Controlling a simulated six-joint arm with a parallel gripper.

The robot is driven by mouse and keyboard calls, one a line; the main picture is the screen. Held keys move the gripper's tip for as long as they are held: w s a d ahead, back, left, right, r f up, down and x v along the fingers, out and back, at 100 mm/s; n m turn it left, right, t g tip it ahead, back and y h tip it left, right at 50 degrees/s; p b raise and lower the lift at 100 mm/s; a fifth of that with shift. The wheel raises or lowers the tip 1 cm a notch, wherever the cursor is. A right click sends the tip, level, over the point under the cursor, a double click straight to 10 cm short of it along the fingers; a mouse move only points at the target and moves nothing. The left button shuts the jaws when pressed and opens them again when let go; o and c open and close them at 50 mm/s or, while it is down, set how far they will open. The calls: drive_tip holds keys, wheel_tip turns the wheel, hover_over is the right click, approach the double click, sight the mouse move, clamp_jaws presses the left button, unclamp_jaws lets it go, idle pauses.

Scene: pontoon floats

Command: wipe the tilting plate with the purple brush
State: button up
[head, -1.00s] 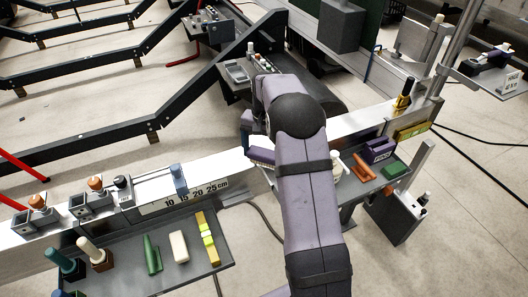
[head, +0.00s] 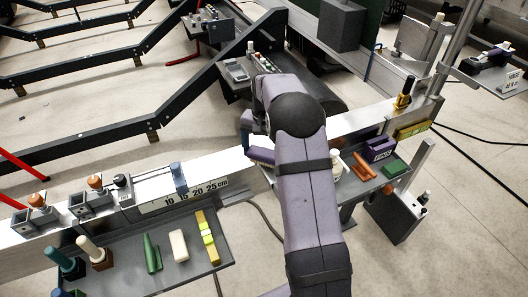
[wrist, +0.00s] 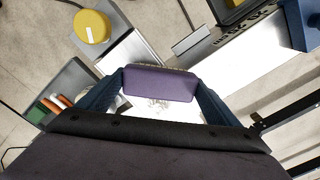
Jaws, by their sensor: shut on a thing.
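In the wrist view, the purple brush (wrist: 160,83) is held crosswise between the two blue fingers of my gripper (wrist: 158,92), which is shut on it. Its bristles appear as a pale fringe along its far edge. Below the brush, a white surface (wrist: 162,112) with grey specks shows between the fingers; it looks like the tilting plate, but its edges are mostly hidden. I cannot tell whether the brush touches it.
A grey tray (head: 215,278) at front left holds a green tool, a white block and a yellow piece. A right tray holds a purple box (head: 379,149), orange tools and a green block. A long pale beam (head: 350,122) crosses the scene. A yellow knob (wrist: 92,27) stands nearby.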

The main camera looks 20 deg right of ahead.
drive_tip(key=shift+f+b, duration=0.35)
drive_tip(key=shift+f, duration=0.4)
drive_tip(key=shift+d, duration=0.15)
drive_tip(key=shift+d+r+p, duration=0.15)
drive_tip(key=shift+d+p, duration=0.4)
drive_tip(key=shift+d, duration=1.2)
drive_tip(key=shift+d, duration=0.15)
